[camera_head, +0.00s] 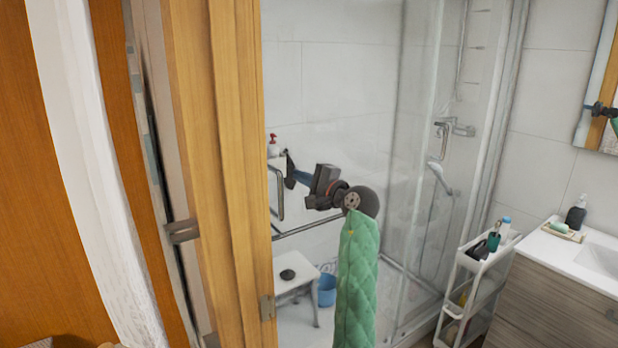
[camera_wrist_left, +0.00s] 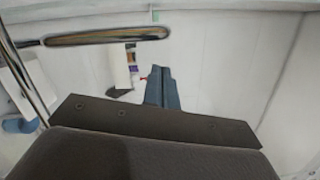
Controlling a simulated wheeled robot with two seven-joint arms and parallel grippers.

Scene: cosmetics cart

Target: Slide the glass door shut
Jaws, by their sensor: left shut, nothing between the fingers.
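The clear glass of the shower enclosure (camera_head: 415,150) shows behind my arm in the head view; which pane is the sliding door is hard to tell. A vertical metal handle (camera_head: 281,195) stands beside the wooden door frame, and a horizontal bar (camera_head: 318,224) runs right from near it. The handle also shows in the left wrist view (camera_wrist_left: 108,36), near my fingers. My left gripper (camera_head: 289,166), on a green-sleeved arm, points left near the top of the handle. Its blue fingers are together and empty (camera_wrist_left: 163,78); contact with the handle is not visible. My right gripper is not in view.
A wooden door frame (camera_head: 235,170) fills the left. A white stool (camera_head: 290,272) and blue bucket (camera_head: 327,290) stand low beyond the bar. A white cart (camera_head: 470,280) with bottles and a vanity (camera_head: 565,285) stand at right. A mirror (camera_head: 592,75) hangs above.

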